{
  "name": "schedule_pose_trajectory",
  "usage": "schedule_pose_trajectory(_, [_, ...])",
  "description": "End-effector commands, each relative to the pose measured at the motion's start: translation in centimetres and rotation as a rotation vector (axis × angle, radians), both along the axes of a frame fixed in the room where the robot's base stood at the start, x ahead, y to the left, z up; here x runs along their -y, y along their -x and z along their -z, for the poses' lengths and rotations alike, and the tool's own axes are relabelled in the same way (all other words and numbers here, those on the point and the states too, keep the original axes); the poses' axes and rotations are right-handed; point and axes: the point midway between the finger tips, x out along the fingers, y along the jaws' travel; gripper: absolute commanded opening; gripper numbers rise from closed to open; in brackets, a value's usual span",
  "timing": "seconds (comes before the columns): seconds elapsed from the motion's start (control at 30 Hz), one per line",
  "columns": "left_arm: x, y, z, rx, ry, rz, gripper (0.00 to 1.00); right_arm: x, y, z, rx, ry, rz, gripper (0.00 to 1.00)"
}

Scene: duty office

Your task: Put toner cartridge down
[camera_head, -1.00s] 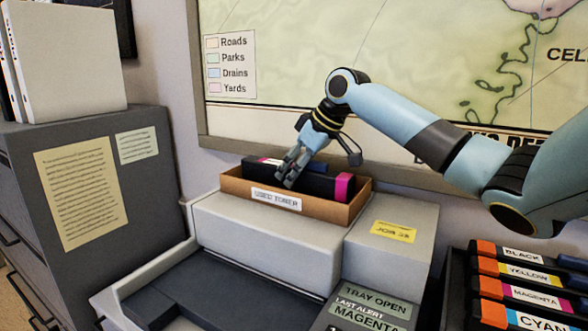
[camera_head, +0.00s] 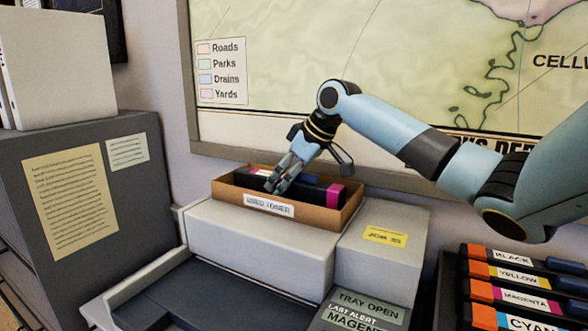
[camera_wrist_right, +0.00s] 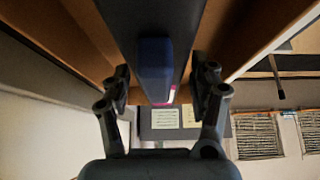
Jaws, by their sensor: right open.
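The toner cartridge (camera_head: 309,190), dark with a magenta end, lies in the open brown box (camera_head: 323,216) labelled USED TONER. In the right wrist view the cartridge (camera_wrist_right: 153,25) shows a blue grip on top. My right gripper (camera_head: 274,184) is over the box, its fingers reaching down toward the cartridge. In the right wrist view the open right gripper (camera_wrist_right: 163,92) has a finger on each side of the cartridge, with a gap on both sides. The cartridge's underside is hidden by the box wall. My left gripper is out of view.
The box stands on the grey printer (camera_head: 262,243). A rack at the lower right holds several labelled cartridges (camera_head: 513,276). A wall map (camera_head: 300,60) rises close behind. A dark cabinet (camera_head: 90,220) stands at the left.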

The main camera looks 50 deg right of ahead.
Motion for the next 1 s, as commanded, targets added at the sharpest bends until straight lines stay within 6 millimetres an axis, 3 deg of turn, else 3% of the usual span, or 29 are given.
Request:
schedule_pose_trajectory(0.5, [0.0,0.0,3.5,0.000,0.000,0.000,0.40,1.6,5.2,-8.1,0.000,0.007,0.000,0.61])
schedule_pose_trajectory(0.7, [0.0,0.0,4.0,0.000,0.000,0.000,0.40,1.8,6.0,-9.5,-0.002,0.002,0.000,0.61])
schedule_pose_trajectory(1.0, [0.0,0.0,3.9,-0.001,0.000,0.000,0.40,1.8,6.1,-9.8,-0.001,0.000,0.000,0.61])
